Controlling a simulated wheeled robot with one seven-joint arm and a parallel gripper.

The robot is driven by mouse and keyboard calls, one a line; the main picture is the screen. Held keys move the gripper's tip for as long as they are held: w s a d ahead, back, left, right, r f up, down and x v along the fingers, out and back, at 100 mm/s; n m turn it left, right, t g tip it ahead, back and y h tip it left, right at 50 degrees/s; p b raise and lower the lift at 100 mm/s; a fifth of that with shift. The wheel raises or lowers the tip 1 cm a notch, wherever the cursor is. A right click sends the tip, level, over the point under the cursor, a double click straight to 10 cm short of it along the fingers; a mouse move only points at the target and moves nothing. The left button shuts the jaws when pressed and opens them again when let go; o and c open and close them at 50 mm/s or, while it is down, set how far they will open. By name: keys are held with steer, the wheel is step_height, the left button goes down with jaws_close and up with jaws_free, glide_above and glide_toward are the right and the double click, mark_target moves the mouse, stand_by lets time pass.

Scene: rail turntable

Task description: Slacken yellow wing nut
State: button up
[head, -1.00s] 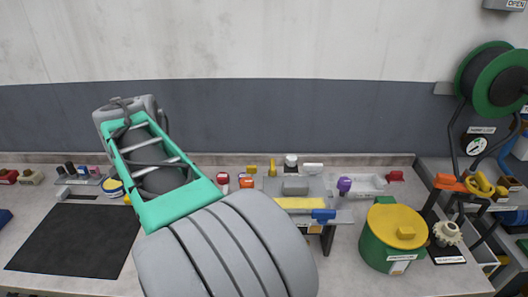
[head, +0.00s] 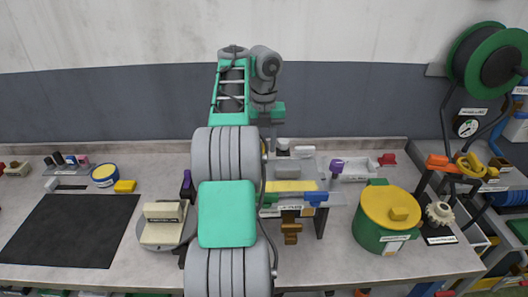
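I cannot pick out the yellow wing nut with certainty. An ochre winged part (head: 291,228) hangs at the front of the bench fixture (head: 310,167), below its yellow bar (head: 288,186). A yellow looped part (head: 470,164) sits on the stand at the right. My arm rises through the middle of the head view and bends down at its wrist, behind the fixture's left side. My gripper's fingers cannot be made out there, so its opening and contents are unclear.
A round turntable (head: 141,233) carrying a cream block (head: 163,221) stands left of my arm. A black mat (head: 70,230) lies clear at the left. A green drum with a yellow lid (head: 392,208) stands at the right, beside a dark stand with a cream gear (head: 440,213).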

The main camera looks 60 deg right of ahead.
steer(key=shift+c, duration=0.3)
jaws_close()
stand_by(0.3)
